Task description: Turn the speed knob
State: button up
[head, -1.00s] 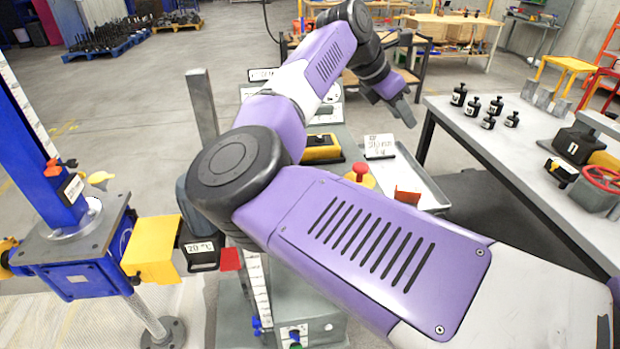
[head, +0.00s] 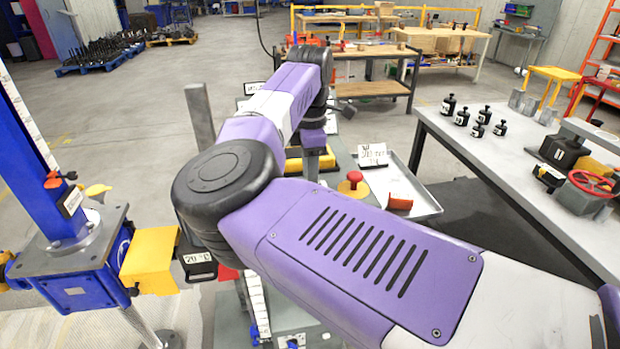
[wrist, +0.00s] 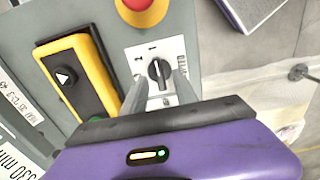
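The speed knob (wrist: 159,72) is a black rotary knob on a white plate (wrist: 172,50) with small markings, set in a grey panel. It shows in the wrist view; in the head view I cannot make it out. My gripper (wrist: 159,80) is open, its two grey fingers pointing at the plate, one to each side of the knob's lower part. I cannot tell whether a finger touches the knob. In the head view my gripper (head: 315,166) is above the grey console, partly behind my own arm.
A red mushroom button (wrist: 136,5) on a yellow base sits close above the knob. A yellow box (wrist: 76,72) with black buttons is to its left. In the head view a white sign (head: 372,155) and a grey tray (head: 425,197) lie right of the gripper.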

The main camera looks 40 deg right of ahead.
jog(key=shift+f, duration=1)
jog(key=shift+c, duration=0.2)
grip_shut()
